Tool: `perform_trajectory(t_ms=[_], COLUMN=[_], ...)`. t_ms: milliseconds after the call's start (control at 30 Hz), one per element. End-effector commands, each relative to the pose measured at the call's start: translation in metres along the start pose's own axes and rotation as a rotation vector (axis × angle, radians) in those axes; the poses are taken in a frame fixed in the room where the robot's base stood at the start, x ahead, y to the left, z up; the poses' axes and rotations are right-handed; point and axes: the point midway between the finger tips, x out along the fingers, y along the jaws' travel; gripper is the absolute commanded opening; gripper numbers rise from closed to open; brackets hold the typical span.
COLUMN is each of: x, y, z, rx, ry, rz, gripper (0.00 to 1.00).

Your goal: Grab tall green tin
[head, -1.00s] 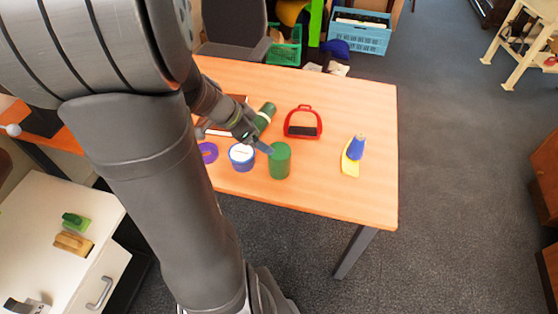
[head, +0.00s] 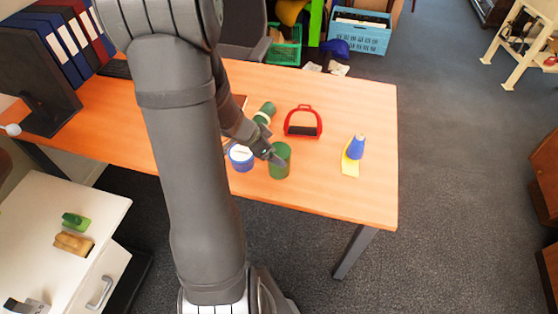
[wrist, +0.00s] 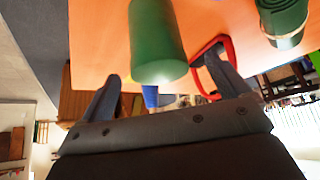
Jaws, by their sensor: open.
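The tall green tin (head: 280,163) stands upright near the front edge of the orange table in the head view. In the wrist view the green tin (wrist: 157,38) appears large, with its end between the two finger tips in the picture. My gripper (head: 273,158) is at the tin's left side, close to its upper part. In the wrist view the gripper (wrist: 162,64) is open, with a finger on each side of the tin and nothing held. I cannot tell whether a finger touches the tin.
A blue tin with a white top (head: 241,157) stands just left of the green tin. The table's right front is clear.

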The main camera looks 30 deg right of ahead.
Motion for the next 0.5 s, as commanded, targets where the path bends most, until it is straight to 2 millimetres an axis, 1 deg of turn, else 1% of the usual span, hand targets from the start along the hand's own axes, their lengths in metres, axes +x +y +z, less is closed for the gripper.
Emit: perform_trajectory(t_ms=[167,400,500], x=[0.009,0.04,0.05], y=[0.001,0.004,0.003], z=[0.0,0.002,0.002], rx=[-0.002,-0.001,-0.001], ry=[0.0,-0.002,-0.002], rz=[0.001,0.003,0.001], gripper=[0.93,0.93,0.93])
